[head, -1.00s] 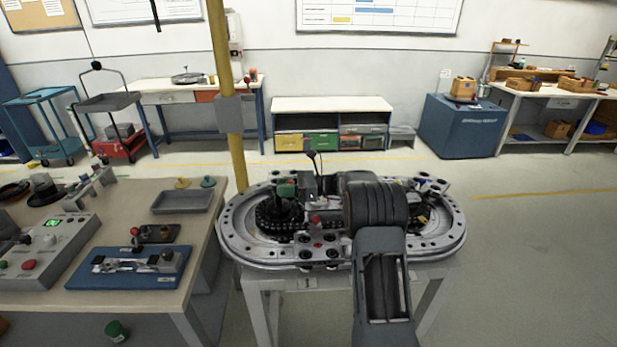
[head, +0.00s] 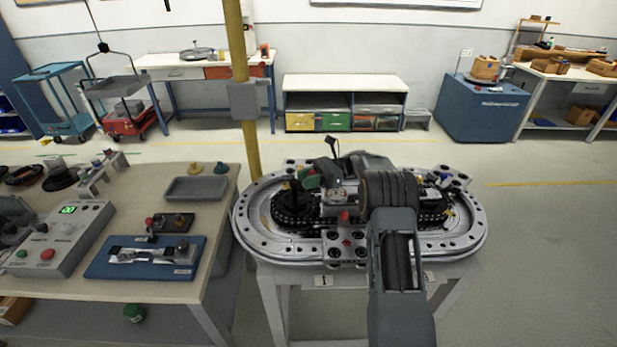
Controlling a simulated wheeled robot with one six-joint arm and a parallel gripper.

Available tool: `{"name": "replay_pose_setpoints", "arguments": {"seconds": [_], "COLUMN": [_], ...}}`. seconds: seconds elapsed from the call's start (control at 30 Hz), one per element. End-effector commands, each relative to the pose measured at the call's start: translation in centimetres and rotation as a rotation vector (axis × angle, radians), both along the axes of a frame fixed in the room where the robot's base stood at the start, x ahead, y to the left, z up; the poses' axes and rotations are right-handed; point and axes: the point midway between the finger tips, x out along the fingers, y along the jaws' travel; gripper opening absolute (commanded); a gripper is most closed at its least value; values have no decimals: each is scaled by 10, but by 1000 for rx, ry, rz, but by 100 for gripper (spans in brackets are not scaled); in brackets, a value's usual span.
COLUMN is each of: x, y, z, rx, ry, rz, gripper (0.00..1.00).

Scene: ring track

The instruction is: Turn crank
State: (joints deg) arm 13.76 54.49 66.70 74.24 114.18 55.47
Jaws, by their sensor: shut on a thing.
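The grey ring track (head: 250,235) stands on a light stand in front of me, with a dark chain inside its oval rim. A dark upright handle, apparently the crank (head: 291,196), rises from the left inner part of the track. My arm comes in from the lower right over the track, and my gripper (head: 312,190) points left at this handle. The gripper is shut on it, but the fingertips are small and dark, so the exact contact is hard to see. My wrist hides the track's middle right.
A workbench (head: 225,240) at the left holds a grey tray (head: 196,188), a blue fixture plate (head: 142,270) and a control box (head: 65,240). A yellow post (head: 248,130) stands behind the track's left end. The floor at the right is clear.

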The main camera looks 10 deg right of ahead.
Motion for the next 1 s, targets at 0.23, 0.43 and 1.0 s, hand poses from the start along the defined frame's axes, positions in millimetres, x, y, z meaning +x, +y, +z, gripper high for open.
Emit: {"name": "replay_pose_setpoints", "arguments": {"seconds": [0.23, 0.43, 1.0], "x": [0, 0, 0], "y": [2, 1, -1], "z": [1, 1, 21], "rx": [0, 1, -2], "ry": [-2, -2, -6], "rz": [0, 0, -3], "gripper": [0, 43, 52]}}
